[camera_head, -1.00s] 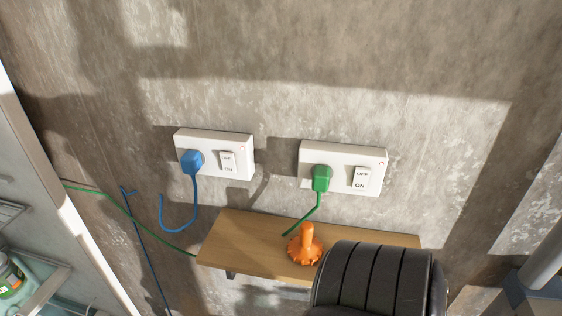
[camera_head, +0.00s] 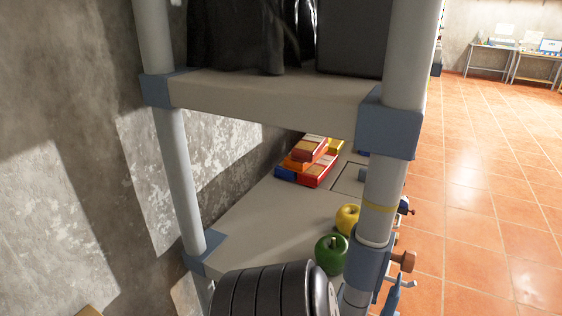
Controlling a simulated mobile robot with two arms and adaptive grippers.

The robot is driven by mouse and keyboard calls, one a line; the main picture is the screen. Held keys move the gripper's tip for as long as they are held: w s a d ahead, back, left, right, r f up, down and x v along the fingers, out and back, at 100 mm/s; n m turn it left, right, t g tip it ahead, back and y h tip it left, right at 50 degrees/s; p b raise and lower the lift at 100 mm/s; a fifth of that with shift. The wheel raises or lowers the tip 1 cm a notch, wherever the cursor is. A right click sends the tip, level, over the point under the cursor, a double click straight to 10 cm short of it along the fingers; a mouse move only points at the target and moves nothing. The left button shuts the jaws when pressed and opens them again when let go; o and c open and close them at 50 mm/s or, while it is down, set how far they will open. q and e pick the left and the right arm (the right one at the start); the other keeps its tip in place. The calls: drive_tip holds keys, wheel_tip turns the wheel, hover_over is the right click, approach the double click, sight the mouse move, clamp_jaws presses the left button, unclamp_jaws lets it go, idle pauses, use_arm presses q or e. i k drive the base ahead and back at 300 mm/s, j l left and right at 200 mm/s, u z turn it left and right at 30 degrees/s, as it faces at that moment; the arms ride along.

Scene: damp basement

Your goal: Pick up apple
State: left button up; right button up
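A green apple (camera_head: 331,256) with a dark stem sits on the lower grey shelf (camera_head: 255,228) of a rack, near its front corner. A yellow apple (camera_head: 346,219) sits just behind it, close to the right post. A black ribbed part of my own arm fills the bottom middle, just left of and below the green apple. Neither of my grippers shows in the head view.
An upper shelf (camera_head: 270,103) bears dark bags (camera_head: 235,35). The right post (camera_head: 385,190) and its blue joint stand beside the apples. Red and orange boxes (camera_head: 308,160) lie farther back. Open tiled floor (camera_head: 480,200) stretches right toward desks.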

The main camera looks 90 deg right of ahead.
sight(348, 215)
drive_tip(key=k+z, duration=0.2)
drive_tip(key=z, duration=2.25)
drive_tip(key=l+z, duration=0.35)
drive_tip(key=l+u, duration=0.45)
drive_tip(key=l, duration=0.3)
drive_tip(key=k+l+u, duration=0.1)
drive_tip(key=l+u, duration=0.35)
drive_tip(key=l, duration=0.3)
